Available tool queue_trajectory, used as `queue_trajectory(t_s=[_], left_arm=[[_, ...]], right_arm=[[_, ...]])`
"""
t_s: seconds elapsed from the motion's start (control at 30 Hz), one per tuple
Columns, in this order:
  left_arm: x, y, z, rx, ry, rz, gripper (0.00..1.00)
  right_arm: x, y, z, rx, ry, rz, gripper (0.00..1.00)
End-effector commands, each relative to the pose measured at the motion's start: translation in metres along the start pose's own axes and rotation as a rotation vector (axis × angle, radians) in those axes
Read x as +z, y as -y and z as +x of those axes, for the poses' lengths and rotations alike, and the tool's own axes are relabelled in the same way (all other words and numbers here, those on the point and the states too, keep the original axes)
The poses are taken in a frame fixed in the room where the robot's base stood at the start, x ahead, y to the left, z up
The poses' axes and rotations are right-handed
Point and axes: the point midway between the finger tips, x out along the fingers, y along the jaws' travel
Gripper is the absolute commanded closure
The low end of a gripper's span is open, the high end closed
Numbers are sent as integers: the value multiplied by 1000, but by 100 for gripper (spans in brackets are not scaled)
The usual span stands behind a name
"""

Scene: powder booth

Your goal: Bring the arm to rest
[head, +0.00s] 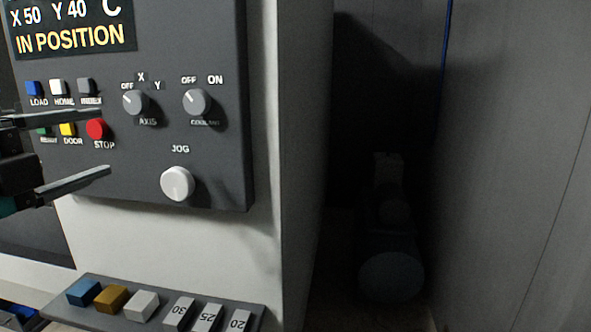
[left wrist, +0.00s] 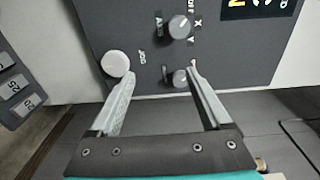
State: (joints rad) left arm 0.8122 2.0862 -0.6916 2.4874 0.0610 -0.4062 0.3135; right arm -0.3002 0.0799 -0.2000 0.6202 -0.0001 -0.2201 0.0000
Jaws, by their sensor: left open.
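My left gripper (head: 105,143) comes in from the left in the head view, in front of the dark control panel (head: 220,50). Its two fingers are apart with nothing between them. In the left wrist view the open gripper (left wrist: 160,85) points at the panel (left wrist: 110,30). There the white jog knob (left wrist: 116,63) shows by the left fingertip and a grey knob (left wrist: 178,78) by the right one; whether the fingers touch either, I cannot tell. My right gripper is in neither view.
The panel carries a red stop button (head: 97,128), the axis knob (head: 134,102), the coolant knob (head: 197,102) and the jog knob (head: 177,183). Its screen (head: 70,30) reads "IN POSITION". A tray (head: 62,310) with coloured and numbered blocks lies below. A dark recess holds a rounded object (head: 392,276).

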Motion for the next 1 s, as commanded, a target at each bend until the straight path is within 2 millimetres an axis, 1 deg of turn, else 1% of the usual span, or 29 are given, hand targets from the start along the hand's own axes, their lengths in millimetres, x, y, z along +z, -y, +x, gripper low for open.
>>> queue_trajectory(t_s=[0.03,0.2,0.3,0.37,0.5,0.63,0.77,0.87,0.9,0.97,1.0], left_arm=[[-11,-16,12,16,-27,-37,19],[-38,-58,39,50,-60,-152,19],[-52,-84,50,75,-62,-231,19],[-60,-100,55,91,-58,-280,19],[-76,-138,62,137,-30,-406,19],[-88,-176,62,189,20,-529,19],[-98,-216,56,255,92,-655,19],[-104,-248,48,313,162,-750,19],[-106,-261,43,340,193,-788,19],[-110,-281,35,380,242,-845,19],[-112,-294,28,409,277,-881,19]], right_arm=[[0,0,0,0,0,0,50],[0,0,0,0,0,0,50],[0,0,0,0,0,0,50],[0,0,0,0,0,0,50],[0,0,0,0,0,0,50],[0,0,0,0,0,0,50],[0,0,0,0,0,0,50],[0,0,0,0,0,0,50],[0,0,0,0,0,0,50],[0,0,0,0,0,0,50],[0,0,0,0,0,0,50]])
